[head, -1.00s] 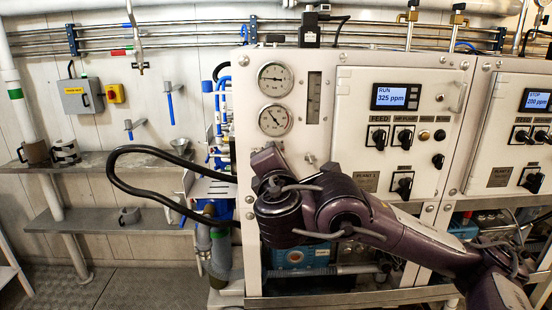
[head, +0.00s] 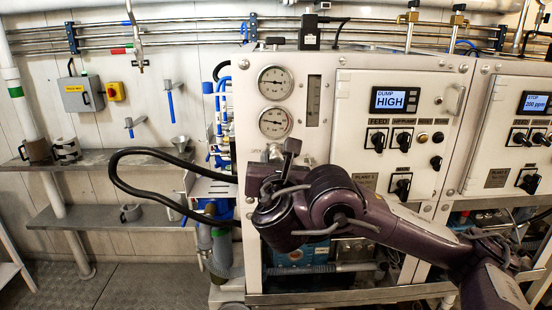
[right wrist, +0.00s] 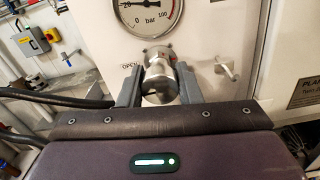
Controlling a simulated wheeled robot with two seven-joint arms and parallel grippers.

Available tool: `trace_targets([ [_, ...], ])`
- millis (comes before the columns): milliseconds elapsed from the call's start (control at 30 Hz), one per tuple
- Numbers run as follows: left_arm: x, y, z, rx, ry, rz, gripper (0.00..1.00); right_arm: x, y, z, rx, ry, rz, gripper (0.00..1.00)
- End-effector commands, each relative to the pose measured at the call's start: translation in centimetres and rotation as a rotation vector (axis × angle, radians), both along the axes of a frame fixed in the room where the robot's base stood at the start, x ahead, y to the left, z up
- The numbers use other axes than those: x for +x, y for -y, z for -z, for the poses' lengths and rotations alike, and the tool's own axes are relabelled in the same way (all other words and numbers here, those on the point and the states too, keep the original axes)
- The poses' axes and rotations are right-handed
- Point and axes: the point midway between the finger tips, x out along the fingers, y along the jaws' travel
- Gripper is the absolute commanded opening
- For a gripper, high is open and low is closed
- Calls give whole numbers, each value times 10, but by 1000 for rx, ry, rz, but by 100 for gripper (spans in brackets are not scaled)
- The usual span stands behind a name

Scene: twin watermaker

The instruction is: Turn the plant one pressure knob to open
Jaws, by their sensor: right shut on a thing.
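The plant one pressure knob (right wrist: 160,82) is a round silver metal knob on the white panel, below the lower gauge. An OPEN label (right wrist: 130,66) stands to its left in the right wrist view. My right gripper (right wrist: 159,90) is shut on the knob, one grey finger on each side. In the head view my right gripper (head: 276,160) is at the panel under the lower gauge (head: 275,122), and the wrist covers much of the knob. The plant one display (head: 396,99) reads DUMP HIGH. My left gripper is not in view.
An upper gauge (head: 275,82) and a flow tube (head: 314,100) sit above the knob. Black switches (head: 403,140) are to its right. A small metal handle (right wrist: 227,66) sticks out just right of the knob. A black hose (head: 150,150) loops at left.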

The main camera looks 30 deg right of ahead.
Motion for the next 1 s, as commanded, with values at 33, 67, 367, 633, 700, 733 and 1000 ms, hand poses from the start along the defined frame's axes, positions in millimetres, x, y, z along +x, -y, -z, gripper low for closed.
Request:
trace_targets([
  [33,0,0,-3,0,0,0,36,0,1,-3,-35,-19,3,8],
  [67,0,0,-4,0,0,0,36,0,1,-3,-60,-34,3,8],
  [367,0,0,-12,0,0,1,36,0,1,-3,-300,-181,2,8],
  [633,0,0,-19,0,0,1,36,0,1,-3,-475,-288,3,8],
  [700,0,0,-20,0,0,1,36,0,1,-3,-510,-309,3,8],
  [733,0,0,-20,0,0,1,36,0,1,-3,-522,-317,3,8],
  [1000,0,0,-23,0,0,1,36,0,1,-2,-601,-365,5,8],
])
